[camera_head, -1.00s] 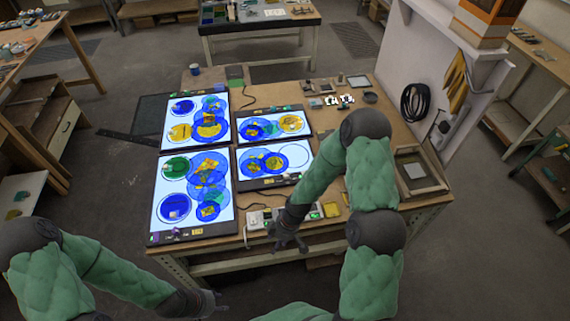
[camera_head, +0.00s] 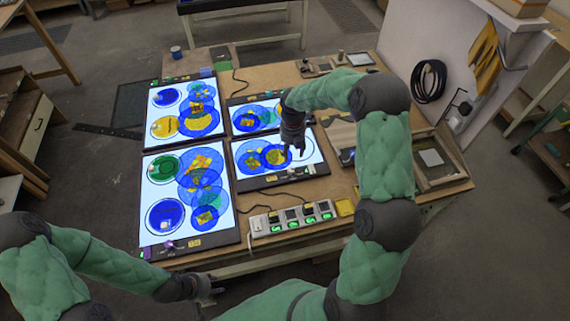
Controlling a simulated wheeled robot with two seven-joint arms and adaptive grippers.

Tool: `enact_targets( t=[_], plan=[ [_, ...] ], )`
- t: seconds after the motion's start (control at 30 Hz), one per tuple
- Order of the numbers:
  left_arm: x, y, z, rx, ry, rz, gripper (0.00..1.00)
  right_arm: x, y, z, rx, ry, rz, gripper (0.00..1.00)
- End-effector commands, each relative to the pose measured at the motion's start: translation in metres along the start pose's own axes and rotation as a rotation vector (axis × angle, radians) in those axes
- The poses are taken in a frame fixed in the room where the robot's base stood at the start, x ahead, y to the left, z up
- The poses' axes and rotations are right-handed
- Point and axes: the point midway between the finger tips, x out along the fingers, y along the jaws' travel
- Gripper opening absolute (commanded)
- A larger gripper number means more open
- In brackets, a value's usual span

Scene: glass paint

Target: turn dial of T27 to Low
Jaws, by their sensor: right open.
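Four lit light panels with blue, green and yellow glass circles lie on the workbench: back left (camera_head: 210,80), front left (camera_head: 147,185), back right (camera_head: 233,103) and front right (camera_head: 236,160). Small knobs and yellow tags sit on their dark frames. The tags are too small to read, so I cannot tell which panel is T27 or how its dial is set. My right gripper (camera_head: 298,151) is open over the front right panel, partly covering it; contact cannot be judged. My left gripper (camera_head: 210,291) is below the bench's front edge, its fingers looking apart, holding nothing visible.
A power strip (camera_head: 291,218) with green-lit switches lies at the bench's front edge, beside a yellow block (camera_head: 345,207). A wooden frame tray (camera_head: 433,160) is at the right. A blue cup (camera_head: 176,52) stands at the back left.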

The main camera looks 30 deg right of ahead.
Motion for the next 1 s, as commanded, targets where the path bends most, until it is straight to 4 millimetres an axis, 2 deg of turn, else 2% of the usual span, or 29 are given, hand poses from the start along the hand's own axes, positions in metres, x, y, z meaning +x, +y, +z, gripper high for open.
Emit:
enact_targets(
  t=[0.27,0.7,1.0],
  plan=[
    [0.004,-0.002,0.001,0.0,-0.001,0.0,0.4,0.016,-0.001,0.001,-0.011,0.0,-0.004,0.52],
    [0.009,-0.004,0.0,0.0,-0.001,0.0,0.4,0.09,-0.001,0.001,-0.011,0.0,-0.002,0.52],
    [0.011,-0.004,0.0,0.0,-0.001,0.0,0.4,0.11,-0.001,0.002,-0.01,-0.003,-0.002,0.52]
  ],
)
